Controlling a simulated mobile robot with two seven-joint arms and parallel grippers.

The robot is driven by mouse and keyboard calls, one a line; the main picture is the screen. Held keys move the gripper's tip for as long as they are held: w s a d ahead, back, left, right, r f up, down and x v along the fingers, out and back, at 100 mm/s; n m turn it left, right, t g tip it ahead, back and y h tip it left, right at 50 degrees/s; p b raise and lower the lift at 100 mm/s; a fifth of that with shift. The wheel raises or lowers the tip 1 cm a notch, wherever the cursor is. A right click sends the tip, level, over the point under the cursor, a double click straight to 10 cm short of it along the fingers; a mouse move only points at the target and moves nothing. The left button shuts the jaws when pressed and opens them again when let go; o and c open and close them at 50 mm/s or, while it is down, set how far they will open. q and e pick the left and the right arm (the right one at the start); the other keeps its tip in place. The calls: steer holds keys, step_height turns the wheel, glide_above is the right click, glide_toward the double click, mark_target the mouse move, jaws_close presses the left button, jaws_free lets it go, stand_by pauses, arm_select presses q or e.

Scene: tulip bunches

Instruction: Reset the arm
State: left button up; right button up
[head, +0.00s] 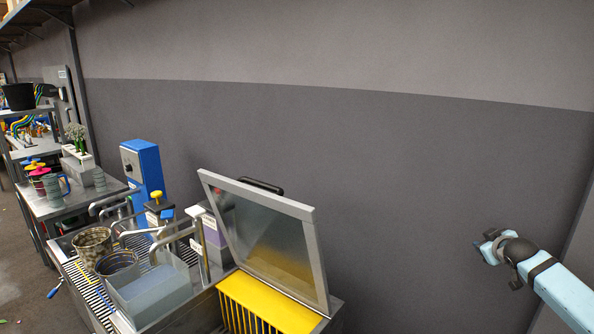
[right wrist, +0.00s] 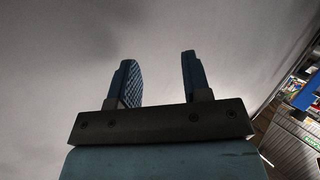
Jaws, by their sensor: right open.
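My right gripper (head: 491,246) is raised at the right of the head view, in front of the dark grey wall and apart from everything on the bench. In the right wrist view its two blue-padded fingers (right wrist: 160,82) stand apart with nothing between them. My left gripper is not in the head view. No tulip bunch is in either gripper that I can see.
A metal bench with a raised steel lid (head: 262,240), a yellow slotted insert (head: 262,302), a clear water tub (head: 150,292) and metal pots (head: 93,245) stands lower left. A blue machine (head: 143,170) is behind. The space around my right gripper is free.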

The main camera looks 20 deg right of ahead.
step_height(320, 180, up, 6)
steer(key=w+n+t, duration=0.2)
steer(key=n+t, duration=0.2)
steer(key=s+a+f+g+y, duration=0.15)
steer(key=s+a+f, duration=0.25)
steer(key=a+f, duration=0.6)
steer(key=s+a+f+g+y, duration=0.1)
steer(key=s+a+f+y, duration=0.15)
steer(key=a+f, duration=0.75)
steer(key=s+a+f+g+y, duration=0.1)
steer(key=s+a+f, duration=0.5)
steer(key=s+a, duration=0.15)
steer(key=s+a+f+y, duration=0.1)
steer(key=s+a+f, duration=0.55)
steer(key=a, duration=0.25)
steer(key=s+a+m+g+y, duration=0.1)
steer(key=s+a+m+y, duration=0.2)
steer(key=s+a, duration=1.25)
step_height(320, 180, up, 8)
steer(key=w+p, duration=0.1)
steer(key=p, duration=0.7)
steer(key=shift+w+d+h+p, duration=0.25)
steer(key=shift+d+h+p, duration=0.05)
